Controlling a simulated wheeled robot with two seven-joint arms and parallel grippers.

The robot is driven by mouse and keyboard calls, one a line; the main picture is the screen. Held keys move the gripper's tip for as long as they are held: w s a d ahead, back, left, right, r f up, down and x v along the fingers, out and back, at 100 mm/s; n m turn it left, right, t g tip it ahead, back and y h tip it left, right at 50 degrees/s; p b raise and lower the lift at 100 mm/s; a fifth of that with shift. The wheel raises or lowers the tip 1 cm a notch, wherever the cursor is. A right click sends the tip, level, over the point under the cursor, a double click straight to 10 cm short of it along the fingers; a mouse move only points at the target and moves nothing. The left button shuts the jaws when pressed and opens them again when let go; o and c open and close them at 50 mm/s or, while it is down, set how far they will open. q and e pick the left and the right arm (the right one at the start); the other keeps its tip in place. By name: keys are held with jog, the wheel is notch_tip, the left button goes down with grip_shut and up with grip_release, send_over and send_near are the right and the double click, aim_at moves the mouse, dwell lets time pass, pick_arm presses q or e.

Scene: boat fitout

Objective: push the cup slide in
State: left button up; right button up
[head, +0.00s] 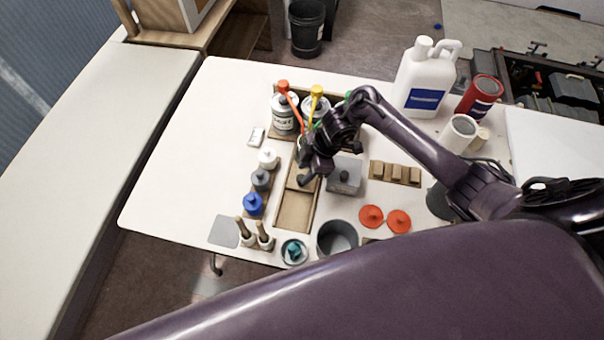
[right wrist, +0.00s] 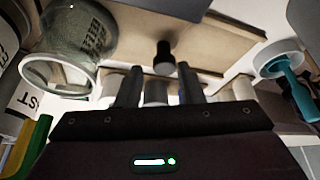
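The cup slide is a long wooden track (head: 294,212) in the middle of the white table, with a lighter flat bed inside raised edges. In the right wrist view the wooden board (right wrist: 120,22) carries a black knob (right wrist: 164,60) and, to its left, a clear cup with dark lettering (right wrist: 78,38). My right gripper (head: 306,182) is over the track in the head view and hides part of it. In the right wrist view its two fingers (right wrist: 157,88) are apart, with the knob beyond and between them; contact cannot be told. My left gripper is out of view.
Small pots, including a blue one (head: 253,204), line the track's left side. A grey box (head: 344,175) and orange discs (head: 371,216) are on its right. A grey cup (head: 337,238) stands near the front edge. Cans (head: 284,117) stand behind. The table's left side is clear.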

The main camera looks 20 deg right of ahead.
jog(key=shift+v, duration=2.2)
